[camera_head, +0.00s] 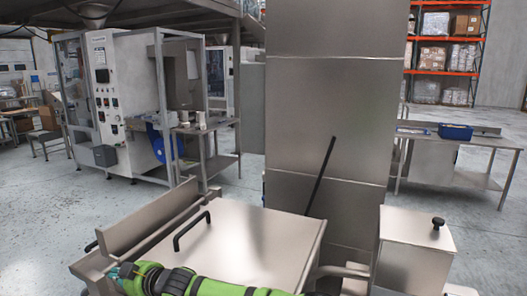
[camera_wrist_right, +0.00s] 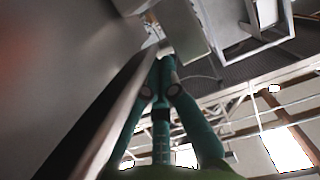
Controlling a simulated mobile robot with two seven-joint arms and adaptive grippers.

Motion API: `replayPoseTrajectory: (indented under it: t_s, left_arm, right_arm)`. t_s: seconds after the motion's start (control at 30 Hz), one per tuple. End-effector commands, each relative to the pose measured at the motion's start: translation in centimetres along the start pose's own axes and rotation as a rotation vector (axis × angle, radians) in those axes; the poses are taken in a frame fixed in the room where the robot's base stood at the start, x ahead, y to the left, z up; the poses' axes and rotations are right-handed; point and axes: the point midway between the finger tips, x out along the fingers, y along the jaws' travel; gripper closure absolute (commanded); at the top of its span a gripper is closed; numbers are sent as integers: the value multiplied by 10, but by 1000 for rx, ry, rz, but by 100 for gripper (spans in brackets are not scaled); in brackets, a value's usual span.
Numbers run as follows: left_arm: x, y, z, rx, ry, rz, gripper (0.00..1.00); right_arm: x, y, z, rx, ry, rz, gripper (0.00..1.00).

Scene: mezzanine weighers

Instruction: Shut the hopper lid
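The hopper lid (camera_head: 255,243), a broad brushed-steel panel with a black bar handle (camera_head: 192,230) near its left edge, lies at the bottom centre of the head view. It looks nearly flat; any gap beneath it is hidden. My right gripper (camera_head: 122,272) is at the lid's near left side, its green wrist crossing in front of the near edge. In the right wrist view its teal fingers (camera_wrist_right: 164,62) converge at the tips, with nothing seen between them. They run beside a steel panel's edge (camera_wrist_right: 125,100); contact cannot be told. My left gripper is out of view.
An upright steel plate (camera_head: 150,215) borders the lid on the left. A tall steel column (camera_head: 330,110) stands behind, with a thin black rod (camera_head: 320,178) before it. A smaller box with a black knob (camera_head: 438,222) stands right. Open floor (camera_head: 70,225) lies left.

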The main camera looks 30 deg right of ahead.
Motion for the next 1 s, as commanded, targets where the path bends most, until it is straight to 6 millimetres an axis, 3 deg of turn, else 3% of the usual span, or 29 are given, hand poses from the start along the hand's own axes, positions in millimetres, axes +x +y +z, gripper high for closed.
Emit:
replayPoseTrajectory:
  t_s: [0.03,0.27,0.37,0.57,0.6,1.0]
  left_arm:
    - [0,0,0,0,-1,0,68]
    - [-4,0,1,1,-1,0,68]
    - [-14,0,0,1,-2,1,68]
    - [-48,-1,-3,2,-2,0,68]
    - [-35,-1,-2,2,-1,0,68]
    - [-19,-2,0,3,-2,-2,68]
  right_arm:
    - [0,0,12,3,-21,3,100]
    - [-1,0,8,3,-22,3,100]
    - [-4,-1,-4,3,-20,3,100]
    - [-14,-4,-49,2,-5,4,100]
    - [-18,-4,-33,5,-10,3,100]
    - [-74,-3,-34,0,0,4,100]
